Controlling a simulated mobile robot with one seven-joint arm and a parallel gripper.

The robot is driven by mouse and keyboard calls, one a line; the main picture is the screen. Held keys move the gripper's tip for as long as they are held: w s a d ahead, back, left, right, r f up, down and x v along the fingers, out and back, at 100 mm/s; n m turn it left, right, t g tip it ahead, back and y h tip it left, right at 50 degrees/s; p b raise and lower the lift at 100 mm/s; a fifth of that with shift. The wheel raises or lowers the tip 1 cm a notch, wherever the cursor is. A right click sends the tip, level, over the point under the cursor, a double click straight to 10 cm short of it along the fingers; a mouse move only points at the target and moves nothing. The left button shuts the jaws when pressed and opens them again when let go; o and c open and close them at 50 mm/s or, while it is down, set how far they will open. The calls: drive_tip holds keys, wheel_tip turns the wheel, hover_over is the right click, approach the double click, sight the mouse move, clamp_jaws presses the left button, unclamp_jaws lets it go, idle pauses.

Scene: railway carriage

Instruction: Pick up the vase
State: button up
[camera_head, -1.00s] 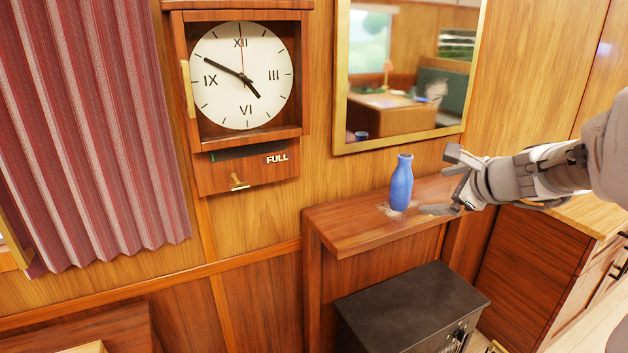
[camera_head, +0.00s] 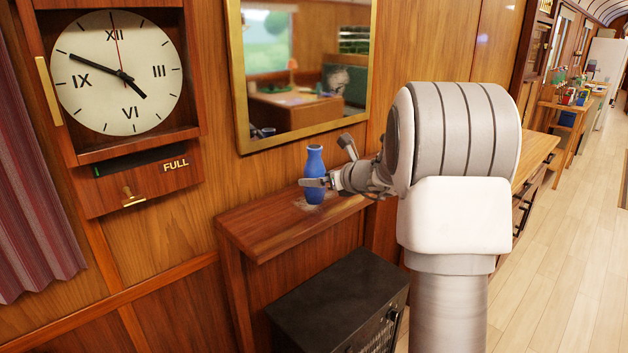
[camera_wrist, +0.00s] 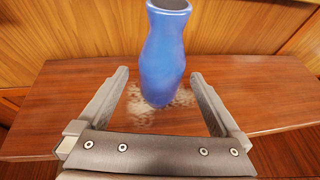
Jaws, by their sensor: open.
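The blue vase (camera_head: 315,180) stands upright on a narrow wooden shelf (camera_head: 262,236), below a mirror. In the wrist view the vase (camera_wrist: 163,60) stands ahead of and partly between the fingers, with a pale patch around its foot. My gripper (camera_head: 330,166) is open at the vase, and one finger crosses in front of it in the head view. In the wrist view my gripper (camera_wrist: 160,95) has a finger on each side with gaps to the vase. The vase's far side is hidden.
A gold-framed mirror (camera_head: 300,75) hangs on the wall behind the shelf. A clock (camera_head: 118,75) in a wooden case is at the left. A dark box-shaped appliance (camera_head: 340,305) stands below the shelf. Wooden floor (camera_head: 555,230) is clear at the right.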

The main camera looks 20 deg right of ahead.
sight(308, 176)
drive_tip(key=shift+x, duration=3.4)
drive_tip(key=shift+r, duration=0.15)
drive_tip(key=shift+c, duration=0.2)
drive_tip(key=c, duration=1.4)
clamp_jaws()
drive_tip(key=shift+r, duration=0.15)
